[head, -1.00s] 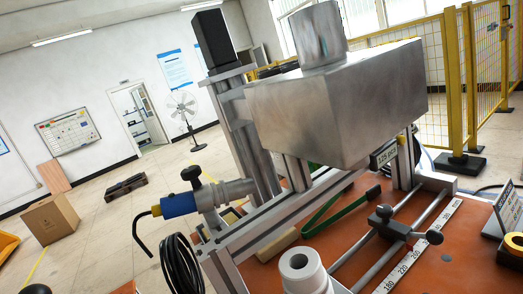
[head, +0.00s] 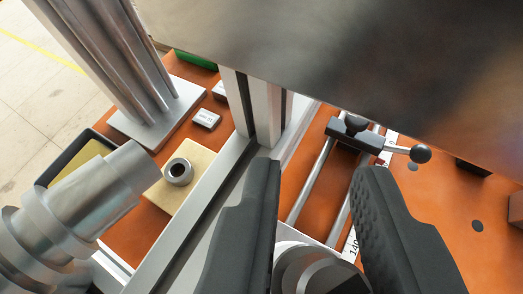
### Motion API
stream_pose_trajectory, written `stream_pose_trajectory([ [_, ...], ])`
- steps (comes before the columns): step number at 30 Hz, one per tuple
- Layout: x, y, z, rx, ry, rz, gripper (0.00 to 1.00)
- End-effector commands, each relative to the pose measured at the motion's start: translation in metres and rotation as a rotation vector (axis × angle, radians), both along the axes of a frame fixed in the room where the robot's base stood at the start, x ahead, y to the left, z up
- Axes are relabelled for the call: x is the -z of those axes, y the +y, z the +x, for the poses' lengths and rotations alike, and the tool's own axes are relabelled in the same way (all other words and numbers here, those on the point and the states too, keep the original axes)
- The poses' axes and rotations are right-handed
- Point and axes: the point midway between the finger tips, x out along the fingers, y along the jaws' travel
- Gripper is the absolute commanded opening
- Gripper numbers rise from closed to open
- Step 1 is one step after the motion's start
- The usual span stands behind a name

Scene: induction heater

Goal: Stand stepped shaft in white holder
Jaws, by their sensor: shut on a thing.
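My gripper (head: 318,172) shows as two dark ribbed fingers at the bottom middle of the head view. It is shut on a grey round metal part (head: 312,272), taken to be the stepped shaft, seen from its end low between the fingers. Its lower part is cut off by the frame edge, so its tilt cannot be told. The white holder cannot be made out clearly; it may be hidden under the fingers and the part.
A large metal block (head: 360,60) fills the upper right, close above the fingers. A stepped metal cylinder (head: 80,205) juts in at lower left. Rails with a black clamp (head: 355,133) lie ahead. A small ring (head: 178,171) sits on a tan block (head: 190,198).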

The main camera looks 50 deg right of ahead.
Motion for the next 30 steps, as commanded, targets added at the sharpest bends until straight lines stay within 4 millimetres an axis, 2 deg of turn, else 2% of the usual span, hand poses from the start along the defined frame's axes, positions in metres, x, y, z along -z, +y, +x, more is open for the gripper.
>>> stream_pose_trajectory([
  [8, 0.012, 0.0, 0.0, 0.0, -0.001, 0.001, 0.0],
  [21, 0.045, 0.0, 0.0, 0.0, -0.002, 0.0, 0.0],
  [30, 0.05, 0.0, 0.0, -0.001, -0.001, -0.001, 0.0],
])
